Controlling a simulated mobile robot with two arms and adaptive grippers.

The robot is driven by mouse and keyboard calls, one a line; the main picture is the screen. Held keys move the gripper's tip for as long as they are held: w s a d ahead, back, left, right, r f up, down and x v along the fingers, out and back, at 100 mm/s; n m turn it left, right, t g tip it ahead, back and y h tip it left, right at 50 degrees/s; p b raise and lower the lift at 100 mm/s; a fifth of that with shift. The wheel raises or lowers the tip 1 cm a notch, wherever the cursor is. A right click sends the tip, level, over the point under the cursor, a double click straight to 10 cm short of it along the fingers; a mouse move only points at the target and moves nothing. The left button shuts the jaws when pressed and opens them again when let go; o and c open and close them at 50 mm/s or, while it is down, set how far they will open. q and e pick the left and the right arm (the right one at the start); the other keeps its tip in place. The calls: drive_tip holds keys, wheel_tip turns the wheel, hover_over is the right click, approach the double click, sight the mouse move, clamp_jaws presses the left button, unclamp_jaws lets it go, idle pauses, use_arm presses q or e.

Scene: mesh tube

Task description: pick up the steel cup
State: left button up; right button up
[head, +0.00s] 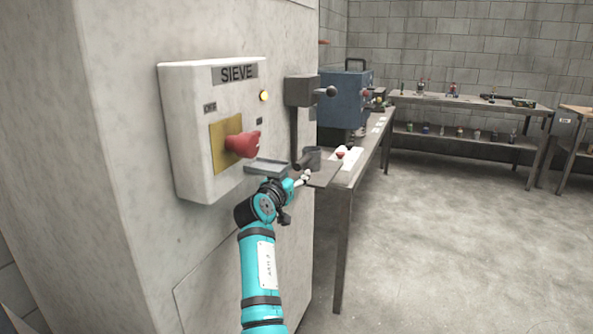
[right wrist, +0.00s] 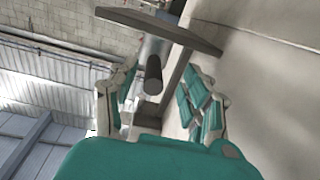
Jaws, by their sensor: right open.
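The steel cup (head: 314,154) is a small grey vessel in the head view, beside the pillar and just beyond my right gripper (head: 303,178). A dark, round handle (head: 303,161) sticks out from it towards me. In the right wrist view the dark handle (right wrist: 153,76) lies between the spread fingers of my right gripper (right wrist: 163,85), with part of the shiny cup (right wrist: 153,50) behind it. The gripper is open; I cannot tell whether a finger touches the handle. The cup is partly hidden in the wrist view. My left gripper is not in view.
A white SIEVE box (head: 187,130) with a red knob (head: 243,143) is on the pillar (head: 115,190). A small grey ledge (head: 268,166) is close to my right wrist. A workbench (head: 371,153) with a blue machine (head: 343,100) stands behind. The floor at right is clear.

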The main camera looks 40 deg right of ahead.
sight(305, 159)
drive_tip(key=shift+w+d+r+m+g, duration=0.15)
drive_tip(key=shift+w+r+m+g, duration=0.15)
drive_tip(key=shift+r, duration=0.2)
drive_tip(key=x, duration=0.7)
drive_tip(key=shift+s+d+r, duration=0.3)
clamp_jaws()
drive_tip(key=shift+r, duration=0.1)
